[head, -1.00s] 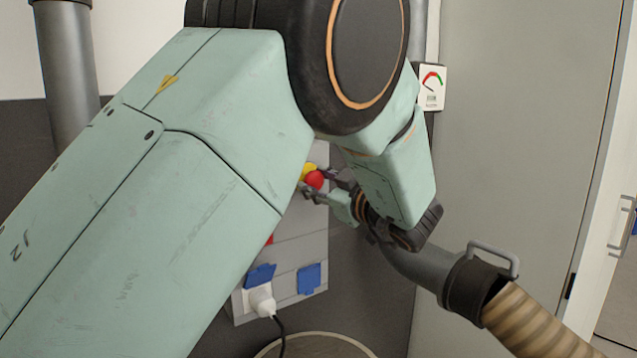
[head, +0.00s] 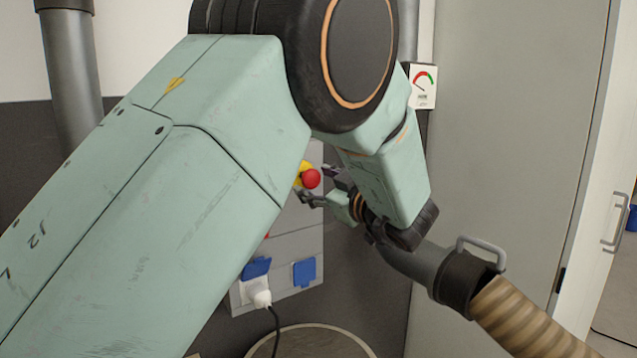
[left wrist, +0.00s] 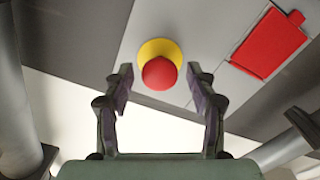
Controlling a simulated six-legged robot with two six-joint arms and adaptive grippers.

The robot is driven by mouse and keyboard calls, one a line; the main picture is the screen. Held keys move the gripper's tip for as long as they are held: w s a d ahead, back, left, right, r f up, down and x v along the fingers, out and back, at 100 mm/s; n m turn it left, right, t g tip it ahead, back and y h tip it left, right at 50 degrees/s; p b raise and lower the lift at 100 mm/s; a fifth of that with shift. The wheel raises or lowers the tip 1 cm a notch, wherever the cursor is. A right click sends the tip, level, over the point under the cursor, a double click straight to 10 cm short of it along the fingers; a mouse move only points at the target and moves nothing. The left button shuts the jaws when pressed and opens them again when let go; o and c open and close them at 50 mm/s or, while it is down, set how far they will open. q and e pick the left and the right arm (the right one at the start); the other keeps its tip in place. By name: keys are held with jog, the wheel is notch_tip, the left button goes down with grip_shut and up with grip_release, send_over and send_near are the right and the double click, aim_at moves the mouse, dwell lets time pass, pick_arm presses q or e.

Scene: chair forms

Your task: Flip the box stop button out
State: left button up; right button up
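The stop button is a red knob (head: 312,179) on a yellow base, mounted on a grey wall box (head: 312,230). In the left wrist view the red knob (left wrist: 159,72) and its yellow ring (left wrist: 160,47) show just past the fingertips. My left gripper (head: 318,185) is open beside the button, its fingers pointing at it. In the left wrist view the left gripper (left wrist: 160,85) has one finger on each side of the knob, with gaps between. My left arm hides part of the box. My right gripper is not in view.
Blue socket covers (head: 304,273) and a white plug (head: 261,292) with a black cord sit low on the box. A red cover (left wrist: 269,43) is beside the button.

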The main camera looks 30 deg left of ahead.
pick_arm(q)
jog(key=shift+a, duration=0.3)
jog(key=shift+r, duration=0.2)
notch_tip(320, 180, up, 10)
jog(key=shift+f, duration=0.2)
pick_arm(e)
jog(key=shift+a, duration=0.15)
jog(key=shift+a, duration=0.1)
